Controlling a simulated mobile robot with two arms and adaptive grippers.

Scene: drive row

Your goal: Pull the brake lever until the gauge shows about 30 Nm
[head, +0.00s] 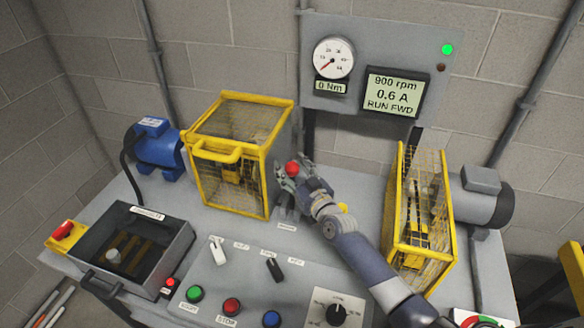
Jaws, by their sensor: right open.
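The brake lever shows as a red ball knob (292,168) standing up between the two yellow cages. My right gripper (290,174) is at the knob, with open fingers around or just beside it; I cannot tell whether they touch it. The gripper and wrist hide much of the lever's shaft. The round gauge (333,58) on the grey wall panel (390,30) has its red needle at the low end, and the readout (331,87) under it says 0 Nm. The display (396,93) reads 900 rpm, 0.6 A, RUN FWD. My left gripper is not in view.
A yellow mesh cage (238,150) stands left of the lever, another (422,210) to the right. A blue motor (158,148) and a grey motor (482,197) sit outside them. An open grey box (175,235) is at left. Buttons, switches and a dial (336,314) are in front.

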